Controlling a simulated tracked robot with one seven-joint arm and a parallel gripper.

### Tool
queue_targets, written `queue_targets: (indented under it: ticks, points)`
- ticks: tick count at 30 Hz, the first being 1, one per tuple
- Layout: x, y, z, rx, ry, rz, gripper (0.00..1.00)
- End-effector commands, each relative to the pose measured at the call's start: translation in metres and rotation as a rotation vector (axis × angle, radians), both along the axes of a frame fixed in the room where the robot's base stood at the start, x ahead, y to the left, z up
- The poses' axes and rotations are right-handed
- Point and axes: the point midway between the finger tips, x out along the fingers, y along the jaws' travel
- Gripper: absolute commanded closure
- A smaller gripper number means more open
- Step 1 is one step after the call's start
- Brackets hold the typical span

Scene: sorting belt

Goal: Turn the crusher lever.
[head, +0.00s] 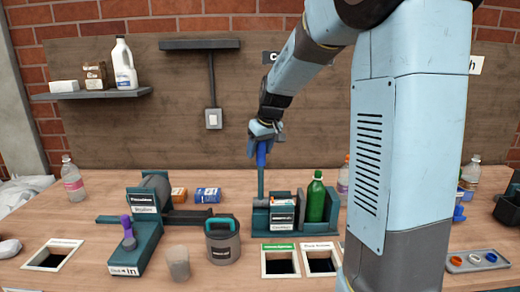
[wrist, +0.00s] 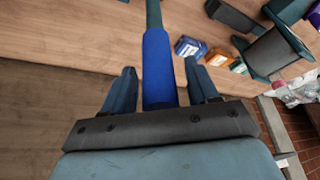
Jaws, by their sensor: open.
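The crusher lever is a teal shaft with a blue grip (head: 262,154). It stands roughly upright from the left side of the teal crusher (head: 283,217). My gripper (head: 265,132) is at the top of the blue grip. In the wrist view the blue grip (wrist: 158,60) lies between the two open fingers of my gripper (wrist: 161,72). Gaps show on both sides of the grip, so the fingers do not clasp it. The crusher's label is small and hard to read.
A green bottle (head: 316,198) stands at the crusher's right side. A teal machine with a purple-knobbed lever (head: 128,232) is at the left. A grey bin (head: 222,243) and a cup (head: 178,262) stand in front. Framed openings (head: 280,247) lie before the crusher.

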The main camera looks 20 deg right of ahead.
Motion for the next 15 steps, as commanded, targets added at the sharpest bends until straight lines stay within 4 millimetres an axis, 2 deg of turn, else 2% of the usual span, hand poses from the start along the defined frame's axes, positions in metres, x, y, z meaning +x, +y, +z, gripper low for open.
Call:
queue_targets:
  ticks: [2, 15]
  points:
    - [0.0000, 0.0000, 0.0001, 0.000, 0.000, 0.000, 0.46]
    - [-0.0001, -0.0003, 0.0002, 0.000, 0.000, 0.000, 0.88]
